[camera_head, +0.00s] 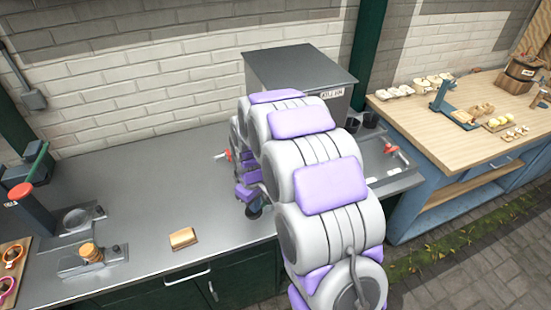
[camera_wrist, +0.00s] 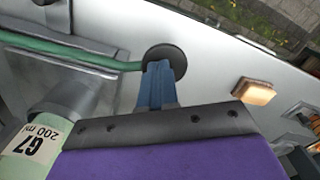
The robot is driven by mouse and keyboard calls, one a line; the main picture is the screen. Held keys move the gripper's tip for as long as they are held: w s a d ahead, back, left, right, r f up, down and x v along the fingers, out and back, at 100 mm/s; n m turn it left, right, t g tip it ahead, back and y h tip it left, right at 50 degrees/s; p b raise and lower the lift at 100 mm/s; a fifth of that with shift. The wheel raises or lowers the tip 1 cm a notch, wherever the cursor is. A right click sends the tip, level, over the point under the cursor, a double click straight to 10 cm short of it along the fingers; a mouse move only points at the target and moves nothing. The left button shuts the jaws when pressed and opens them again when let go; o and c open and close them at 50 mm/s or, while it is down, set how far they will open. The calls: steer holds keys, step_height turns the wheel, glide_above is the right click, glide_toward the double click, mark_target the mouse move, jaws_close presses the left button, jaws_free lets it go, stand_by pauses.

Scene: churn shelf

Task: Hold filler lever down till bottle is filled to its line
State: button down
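In the wrist view my gripper (camera_wrist: 157,68) shows its blue fingers close together, with nothing visible between them. Their tips meet or overlap a dark round knob (camera_wrist: 172,58), likely the end of the filler lever; contact is not certain. A pale green bottle (camera_wrist: 22,165) labelled "G7 200 ml" is at the lower left, beside my gripper. Its fill level and line do not show. In the head view the grey filler cabinet (camera_head: 300,66) stands against the wall, and my arm hides most of its front. My gripper (camera_head: 250,196) is low before it, over the counter.
A green tube (camera_wrist: 80,57) runs toward the knob. A tan block (camera_head: 183,238) lies on the steel counter (camera_head: 150,205). A red-handled part (camera_head: 226,154) is left of my arm. A red-topped press (camera_head: 20,195) stands at far left. A wooden table (camera_head: 440,140) is at right.

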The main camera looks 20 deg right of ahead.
steer(key=shift+r, duration=0.35)
steer(key=shift+a+r+p, duration=0.1)
steer(key=shift+r+p, duration=0.3)
steer(key=shift+r, duration=0.25)
steer(key=shift+r+p, duration=1.2)
steer(key=shift+r, duration=1.75)
steer(key=shift+s+r, duration=0.1)
